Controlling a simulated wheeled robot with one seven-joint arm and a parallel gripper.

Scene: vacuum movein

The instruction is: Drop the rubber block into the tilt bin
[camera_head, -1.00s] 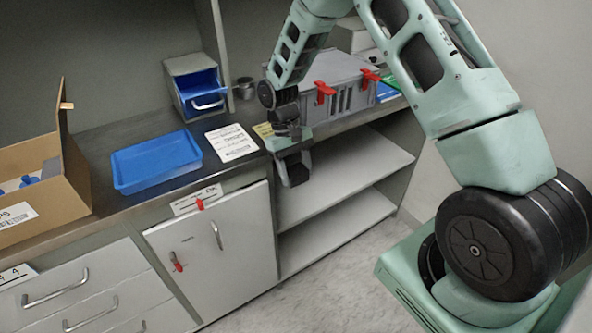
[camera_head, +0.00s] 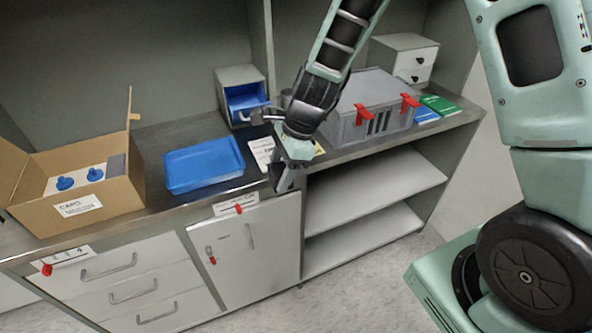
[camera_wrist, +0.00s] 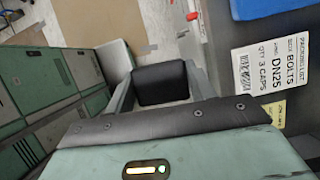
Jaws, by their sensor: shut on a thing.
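My gripper (camera_head: 288,180) hangs at the counter's front edge in the head view, pointing down. In the wrist view my gripper (camera_wrist: 160,88) is shut on a black block, the rubber block (camera_wrist: 161,82), which sits between the two grey fingers. In the head view the block is hard to make out. The tilt bin seems to be the grey housing with a blue inside (camera_head: 240,76) at the back of the counter. Its blue part is tipped open, with a grey handle in front. My gripper is in front of it and to its right, apart from it.
A blue tray (camera_head: 204,166) and a cardboard box with blue caps (camera_head: 75,203) stand left on the counter. A grey case with red latches (camera_head: 372,106) stands right. A printed sheet (camera_wrist: 275,72) lies near my gripper. Open shelves (camera_head: 375,190) are below.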

